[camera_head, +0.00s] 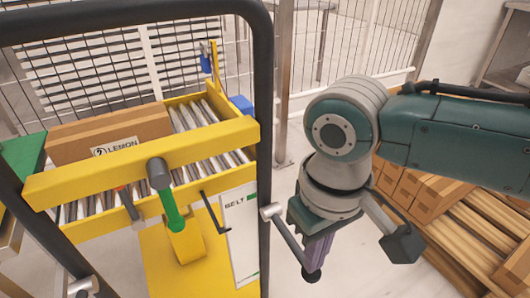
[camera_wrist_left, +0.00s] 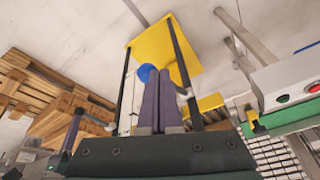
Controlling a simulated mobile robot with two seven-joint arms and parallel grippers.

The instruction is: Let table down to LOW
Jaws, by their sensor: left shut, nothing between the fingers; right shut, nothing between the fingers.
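A yellow roller table (camera_head: 215,140) stands at the left in the head view, bearing a cardboard box marked LEMON (camera_head: 110,135). In front of it a lever with a green shaft (camera_head: 171,212) and dark knob (camera_head: 158,173) rises from a yellow housing (camera_head: 186,243). A small black crank (camera_head: 215,212) sits beside it. No LOW mark is readable. My right gripper (camera_head: 314,268) points down, shut and empty, right of the black tube frame. My left gripper (camera_wrist_left: 161,98) shows only in the left wrist view, shut and empty, apparently before a blue round thing (camera_wrist_left: 147,73).
A black tube frame (camera_head: 264,150) stands between the table and my right arm. A dark-handled bar (camera_head: 288,238) sticks out near my right gripper. Boxes (camera_head: 432,198) on a wooden pallet (camera_head: 465,240) lie at right. The left wrist view shows a button panel (camera_wrist_left: 290,92).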

